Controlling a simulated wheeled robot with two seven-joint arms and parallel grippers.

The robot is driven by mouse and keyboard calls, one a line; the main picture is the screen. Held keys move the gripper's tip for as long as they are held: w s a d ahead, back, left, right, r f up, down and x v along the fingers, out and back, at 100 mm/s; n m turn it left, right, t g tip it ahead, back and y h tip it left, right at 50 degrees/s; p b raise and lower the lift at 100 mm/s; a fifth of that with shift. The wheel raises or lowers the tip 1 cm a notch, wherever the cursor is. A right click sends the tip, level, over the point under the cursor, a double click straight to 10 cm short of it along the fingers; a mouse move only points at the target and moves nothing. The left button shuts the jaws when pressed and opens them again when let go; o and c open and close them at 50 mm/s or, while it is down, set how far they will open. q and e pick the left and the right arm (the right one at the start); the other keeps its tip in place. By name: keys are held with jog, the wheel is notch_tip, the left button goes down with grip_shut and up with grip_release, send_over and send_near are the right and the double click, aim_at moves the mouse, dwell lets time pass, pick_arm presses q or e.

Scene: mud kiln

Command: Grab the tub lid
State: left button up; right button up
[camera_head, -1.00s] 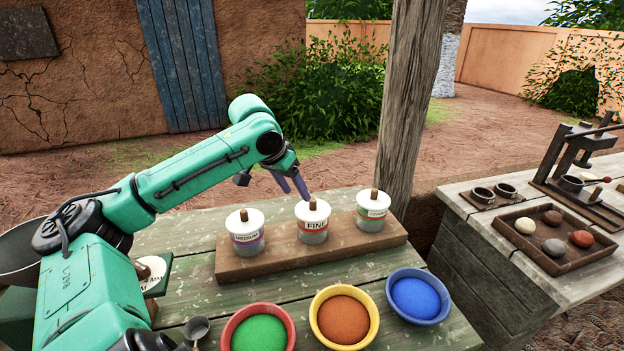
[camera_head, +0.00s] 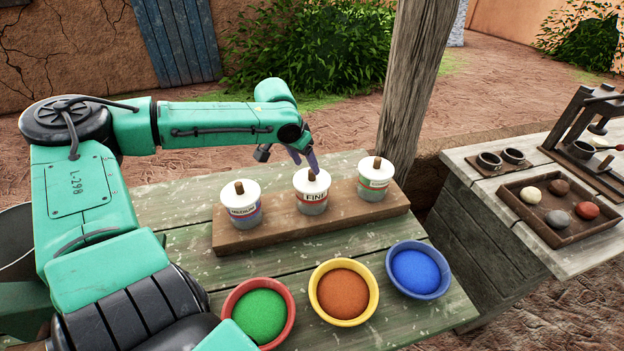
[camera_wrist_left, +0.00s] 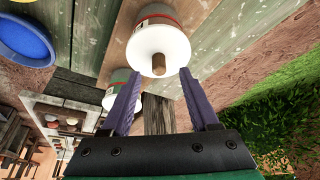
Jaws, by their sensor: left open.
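Three white tubs with white lids and brown knobs stand in a row on a wooden board (camera_head: 262,236): MEDIUM (camera_head: 241,203), FINE (camera_head: 312,192) and one with a green-marked label (camera_head: 375,178). My left gripper (camera_head: 311,166) is open, its purple fingers pointing down at the FINE tub's lid. In the left wrist view, the spread fingers (camera_wrist_left: 162,72) lie either side of the knob of a red-labelled tub's lid (camera_wrist_left: 158,52). I cannot tell whether they touch it. The green-labelled tub (camera_wrist_left: 118,88) is partly hidden behind a finger. My right gripper is not in view.
Bowls of green (camera_head: 259,314), orange (camera_head: 343,292) and blue (camera_head: 418,271) powder stand in front of the board. A wooden post (camera_head: 408,90) rises close behind the tubs. A tray of stones (camera_head: 553,234) lies on the right-hand table.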

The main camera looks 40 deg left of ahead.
aim_at(310, 172)
pick_arm(q)
jog(key=x, duration=0.3)
jog(key=shift+w+d+f, duration=0.1)
jog(key=shift+d+f, duration=0.05)
jog(key=shift+f, duration=0.1)
jog(key=shift+w+f, duration=0.3)
jog(key=shift+s+r, duration=0.1)
grip_shut()
